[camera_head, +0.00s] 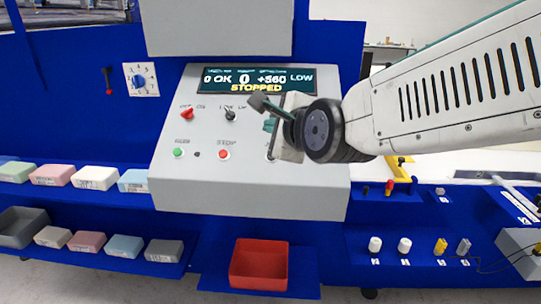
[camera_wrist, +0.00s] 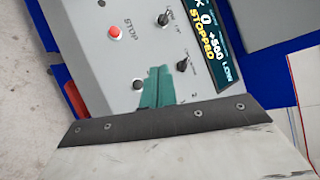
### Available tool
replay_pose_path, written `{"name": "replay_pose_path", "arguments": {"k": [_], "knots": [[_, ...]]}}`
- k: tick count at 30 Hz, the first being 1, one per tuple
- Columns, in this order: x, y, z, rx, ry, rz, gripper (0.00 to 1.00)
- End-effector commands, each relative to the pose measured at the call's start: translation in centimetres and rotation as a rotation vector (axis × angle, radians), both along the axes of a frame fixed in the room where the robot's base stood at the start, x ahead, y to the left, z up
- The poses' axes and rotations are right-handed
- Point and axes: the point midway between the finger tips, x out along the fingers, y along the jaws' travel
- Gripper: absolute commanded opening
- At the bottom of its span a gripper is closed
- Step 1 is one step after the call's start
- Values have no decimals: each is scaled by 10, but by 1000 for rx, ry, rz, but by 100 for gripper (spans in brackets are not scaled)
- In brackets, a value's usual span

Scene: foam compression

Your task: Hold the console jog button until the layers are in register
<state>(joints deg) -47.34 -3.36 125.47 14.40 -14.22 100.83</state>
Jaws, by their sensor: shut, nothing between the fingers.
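The grey console (camera_head: 250,190) faces me with its panel tilted. Its display (camera_head: 257,80) reads "0 OK 0 +560 LOW" with "STOPPED" in yellow, and the display (camera_wrist: 205,35) also shows in the wrist view. My gripper (camera_head: 268,124) is in front of the panel's right side, with its teal fingers (camera_wrist: 158,72) shut and empty. In the wrist view the fingers point at the panel beside a black knob (camera_wrist: 182,65). I cannot tell whether they touch the panel. No jog button can be made out; my gripper and arm hide part of the panel.
The panel carries a red stop button (camera_head: 223,154), a green button (camera_head: 178,153), a red switch (camera_head: 187,114) and a black selector (camera_head: 230,114). Foam blocks (camera_head: 96,177) lie on blue shelves at left. A red bin (camera_head: 259,265) stands below. Small parts (camera_head: 405,245) stand at right.

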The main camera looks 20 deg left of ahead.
Motion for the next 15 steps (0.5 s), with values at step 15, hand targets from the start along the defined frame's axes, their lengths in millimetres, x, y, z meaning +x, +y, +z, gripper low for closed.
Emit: {"name": "replay_pose_path", "arguments": {"k": [15], "knots": [[31, 6, -53, -3, 3, -1, 0]]}}
